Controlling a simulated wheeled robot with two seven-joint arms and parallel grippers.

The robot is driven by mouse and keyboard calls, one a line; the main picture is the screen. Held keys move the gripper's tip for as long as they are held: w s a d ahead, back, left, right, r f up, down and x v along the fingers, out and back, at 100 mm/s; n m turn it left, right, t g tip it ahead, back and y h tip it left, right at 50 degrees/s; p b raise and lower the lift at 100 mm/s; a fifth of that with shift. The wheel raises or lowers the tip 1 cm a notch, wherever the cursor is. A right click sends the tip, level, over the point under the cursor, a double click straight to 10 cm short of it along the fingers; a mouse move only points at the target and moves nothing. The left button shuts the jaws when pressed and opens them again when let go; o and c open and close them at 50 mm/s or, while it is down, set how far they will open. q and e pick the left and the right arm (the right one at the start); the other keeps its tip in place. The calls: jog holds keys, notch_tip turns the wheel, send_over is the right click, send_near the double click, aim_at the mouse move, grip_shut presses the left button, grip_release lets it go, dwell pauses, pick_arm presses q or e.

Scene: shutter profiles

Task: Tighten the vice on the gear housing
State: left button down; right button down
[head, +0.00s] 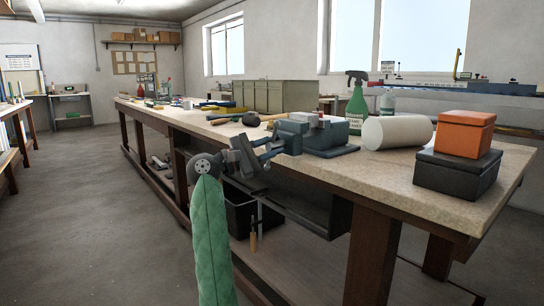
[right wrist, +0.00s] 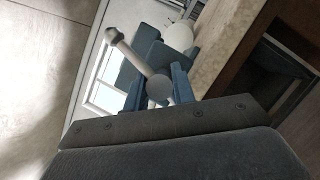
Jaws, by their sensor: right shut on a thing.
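The blue-grey vice (head: 318,138) stands at the near edge of the workbench, and part of it shows behind the fingers in the right wrist view (right wrist: 142,62). A small light grey part, perhaps the gear housing (head: 308,117), sits at the top of the vice; I cannot tell how firmly it is gripped. My right gripper (head: 272,153) is in front of the vice. In the right wrist view its blue fingers (right wrist: 158,92) are shut on the vice's grey handle bar (right wrist: 132,56), which has knobbed ends and slants up to the left. My left gripper is out of view.
On the workbench (head: 400,184), right of the vice, are a green spray bottle (head: 357,106), a white roll (head: 397,132) and an orange box (head: 464,133) on a dark box (head: 457,172). An olive crate (head: 275,95) stands behind. The floor at left is clear.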

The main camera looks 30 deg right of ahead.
jog(key=shift+a+f, duration=0.15)
dwell(0.4)
jog(key=c, duration=1.2)
grip_release()
jog(key=shift+a, duration=0.15)
jog(key=shift+o, duration=0.2)
jog(key=p+v, duration=0.1)
jog(key=v, duration=0.6)
jog(key=shift+a, duration=0.25)
jog(key=shift+w+f, duration=0.1)
